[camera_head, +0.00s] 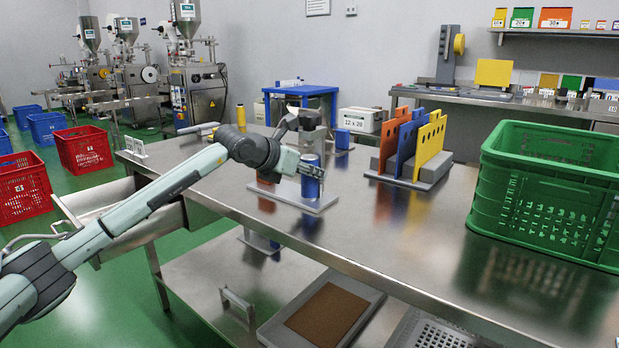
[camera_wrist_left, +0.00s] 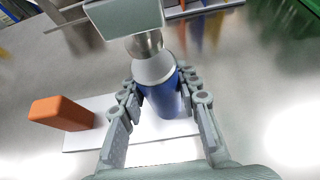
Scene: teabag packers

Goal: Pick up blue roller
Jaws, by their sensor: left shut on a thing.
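The blue roller (camera_head: 311,187) is an upright blue cylinder at a pale flat plate (camera_head: 318,205) on the steel table. My left gripper (camera_head: 312,170) reaches it from the left and is shut on it. In the left wrist view the blue roller (camera_wrist_left: 166,103) stands between the two fingers of my left gripper (camera_wrist_left: 165,105), with a pale grey collar and metal neck above it. I cannot tell whether its base touches the plate. An orange block (camera_wrist_left: 62,113) stands on the same plate, beside the roller. My right gripper is not in view.
A rack with yellow, blue and orange panels (camera_head: 432,143) stands behind and to the right. A green crate (camera_head: 545,205) sits at the table's right. A small blue block (camera_head: 342,139) lies behind the gripper. The front middle of the table (camera_head: 400,240) is clear.

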